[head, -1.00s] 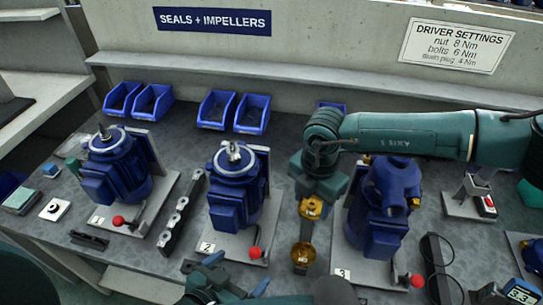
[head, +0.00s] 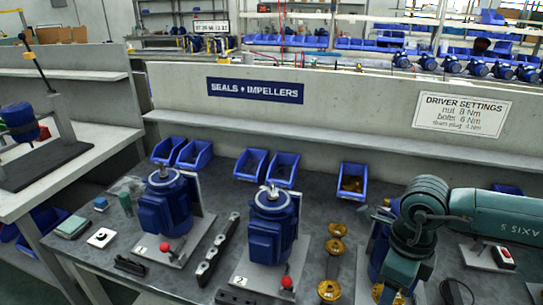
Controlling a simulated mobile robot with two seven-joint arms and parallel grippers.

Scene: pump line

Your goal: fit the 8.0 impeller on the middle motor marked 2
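The middle motor (head: 268,228) is blue, upright on a grey plate with a "2" label (head: 240,281), and a silvery shaft end shows on top. My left gripper is out of view.
Another blue motor (head: 165,204) marked 1 stands to the left. A dark rack (head: 217,250) lies between motors 1 and 2. Blue bins (head: 250,164) line the back below a shelf; one (head: 352,183) holds gold parts. A red knob (head: 286,282) stands beside motor 2.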

